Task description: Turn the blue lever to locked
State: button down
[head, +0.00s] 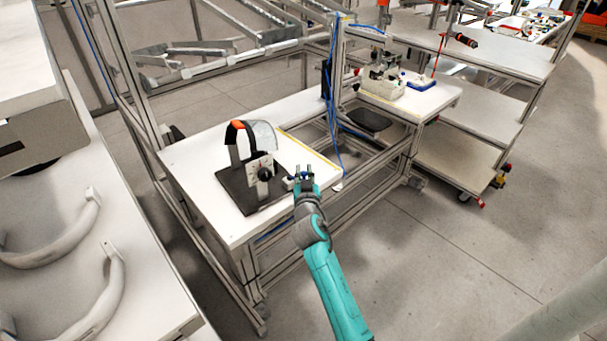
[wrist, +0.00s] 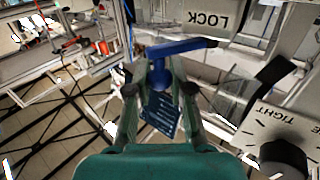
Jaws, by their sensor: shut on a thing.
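The blue lever (wrist: 182,48) shows in the wrist view as a bar lying nearly crosswise at the fingertips, with a round blue stem below it. A white plate marked LOCK (wrist: 207,18) is just beyond it, its text upside down. My gripper (wrist: 162,70) is shut on the lever; the exact contact is partly hidden by the fingers. In the head view my gripper (head: 304,174) is at the right edge of the black-based helmet fixture (head: 238,190), where the lever shows only as a small blue patch.
A black knob (wrist: 283,158) on a plate marked TIGHT is right of my gripper. The helmet shell (head: 238,148) with an orange top and clear visor (head: 263,136) stands on the fixture. A white table (head: 195,155) carries it. Metal frame posts and a blue cable are behind.

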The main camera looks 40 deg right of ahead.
jog(key=shift+w+d+f+n+t+y, duration=0.15)
jog(key=shift+f+n+t+y, duration=0.2)
jog(key=shift+n+y, duration=0.4)
jog(key=shift+d+r+t+y, duration=0.1)
jog(key=shift+r+t+y, duration=0.1)
jog(key=shift+t+y, duration=0.2)
jog(key=c, duration=1.1)
grip_release()
jog(key=shift+w, duration=0.1)
jog(key=shift+r, duration=0.1)
jog(key=v, duration=1.2)
